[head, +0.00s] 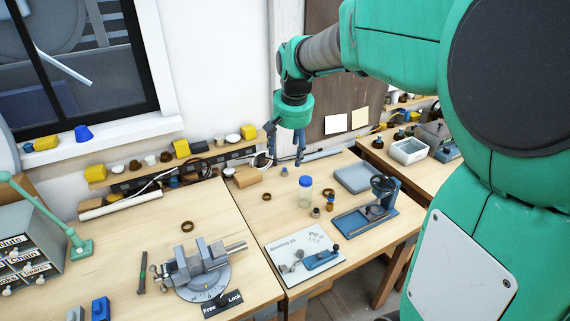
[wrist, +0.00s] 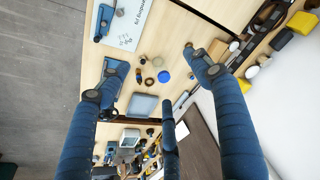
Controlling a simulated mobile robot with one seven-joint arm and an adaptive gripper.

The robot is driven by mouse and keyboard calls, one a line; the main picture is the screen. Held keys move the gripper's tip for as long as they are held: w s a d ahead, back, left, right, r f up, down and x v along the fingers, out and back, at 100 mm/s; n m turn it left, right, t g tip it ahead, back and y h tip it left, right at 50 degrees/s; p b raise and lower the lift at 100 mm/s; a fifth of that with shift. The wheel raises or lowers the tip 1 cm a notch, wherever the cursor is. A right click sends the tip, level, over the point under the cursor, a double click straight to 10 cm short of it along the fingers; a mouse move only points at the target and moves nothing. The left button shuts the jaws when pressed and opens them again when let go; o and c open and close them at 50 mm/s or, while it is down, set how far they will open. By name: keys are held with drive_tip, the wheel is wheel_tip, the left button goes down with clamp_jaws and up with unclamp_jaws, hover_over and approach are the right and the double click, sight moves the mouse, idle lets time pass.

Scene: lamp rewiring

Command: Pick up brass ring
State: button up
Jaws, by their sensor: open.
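Several brownish rings lie on the benches, and I cannot tell which is the brass ring. A darker ring (head: 328,192) lies right of the jar, also in the wrist view (wrist: 149,82). Another ring (head: 187,226) lies on the left bench behind the vise. My gripper (head: 286,155) is open and empty, high above the back of the middle bench. Its spread fingers (wrist: 155,68) frame the jar and rings well below.
The blue-lidded jar (head: 305,193) stands among small fittings. A grey-blue pad (head: 359,178), a blue press (head: 375,205) and a white board (head: 303,254) surround them. A wooden block (head: 248,176) lies at the back. The vise (head: 195,265) occupies the left bench.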

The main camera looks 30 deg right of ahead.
drive_tip(key=w+d+f+m+g+p, duration=0.15)
drive_tip(key=w+d+f, duration=0.25)
drive_tip(key=w+d, duration=0.4)
drive_tip(key=m+g+p, duration=0.2)
drive_tip(key=m+p, duration=0.3)
hover_over(329, 190)
drive_tip(key=s+a, duration=0.2)
wheel_tip(329, 190, down, 27)
drive_tip(key=shift+d+f+n+y, duration=0.1)
drive_tip(key=shift+f+n+y, duration=0.15)
drive_tip(key=shift+y, duration=0.15)
drive_tip(key=shift+f, duration=0.15)
drive_tip(key=shift+f, duration=4.15)
drive_tip(key=shift+f, duration=0.15)
drive_tip(key=shift+f+p, duration=0.5)
drive_tip(key=shift+f, duration=1.9)
